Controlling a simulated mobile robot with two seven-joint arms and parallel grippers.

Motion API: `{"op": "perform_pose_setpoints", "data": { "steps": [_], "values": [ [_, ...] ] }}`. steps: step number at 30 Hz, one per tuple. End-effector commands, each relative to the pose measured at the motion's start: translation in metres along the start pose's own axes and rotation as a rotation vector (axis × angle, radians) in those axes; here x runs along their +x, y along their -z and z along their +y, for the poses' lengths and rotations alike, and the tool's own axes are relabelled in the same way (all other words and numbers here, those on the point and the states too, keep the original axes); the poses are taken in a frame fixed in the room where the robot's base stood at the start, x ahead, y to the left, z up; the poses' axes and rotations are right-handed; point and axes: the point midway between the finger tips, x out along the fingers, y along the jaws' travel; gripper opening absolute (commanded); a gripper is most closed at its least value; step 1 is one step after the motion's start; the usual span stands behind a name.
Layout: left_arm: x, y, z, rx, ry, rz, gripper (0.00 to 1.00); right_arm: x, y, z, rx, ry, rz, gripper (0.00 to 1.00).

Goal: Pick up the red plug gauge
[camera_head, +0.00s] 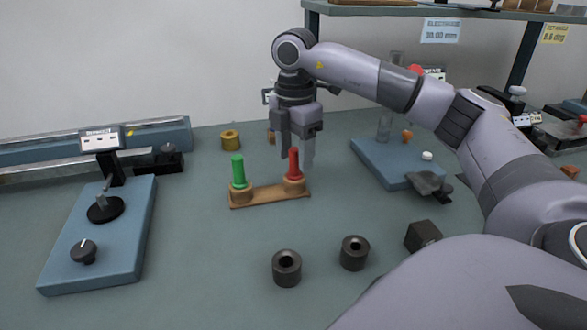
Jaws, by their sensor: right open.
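The red plug gauge (294,164) stands upright in the right-hand socket of a small wooden holder (268,196) on the bench. A green plug gauge (238,170) stands in the left-hand socket. My right gripper (298,158) points down at the red plug gauge, with its fingers open around or just behind the red handle. I cannot tell whether either finger touches it. The gauge's lower part is hidden in the holder. My left gripper does not show.
Two dark bored cylinders (287,268) and a dark block (423,236) sit in front of the holder. A blue-based instrument (98,240) stands at left, another blue base (385,165) at right. A brass ring (230,140) lies behind. A shelf (430,10) overhangs the back right.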

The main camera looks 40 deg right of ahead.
Motion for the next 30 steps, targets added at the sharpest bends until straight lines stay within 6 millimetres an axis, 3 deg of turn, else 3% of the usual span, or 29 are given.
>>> {"op": "perform_pose_setpoints", "data": {
  "steps": [6, 13, 18, 30],
  "values": [
    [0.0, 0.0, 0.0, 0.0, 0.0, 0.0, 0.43, 0.023, -0.001, 0.0, -0.001, 0.0, 0.0, 0.55],
    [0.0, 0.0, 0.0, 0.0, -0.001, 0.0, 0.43, 0.024, -0.001, 0.0, -0.001, 0.0, 0.0, 0.55],
    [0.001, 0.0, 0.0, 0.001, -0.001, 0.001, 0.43, 0.024, -0.001, 0.0, -0.001, 0.0, 0.001, 0.0],
    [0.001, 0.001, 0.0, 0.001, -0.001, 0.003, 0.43, 0.022, -0.001, 0.0, -0.001, 0.001, 0.0, 0.0]
  ]
}}
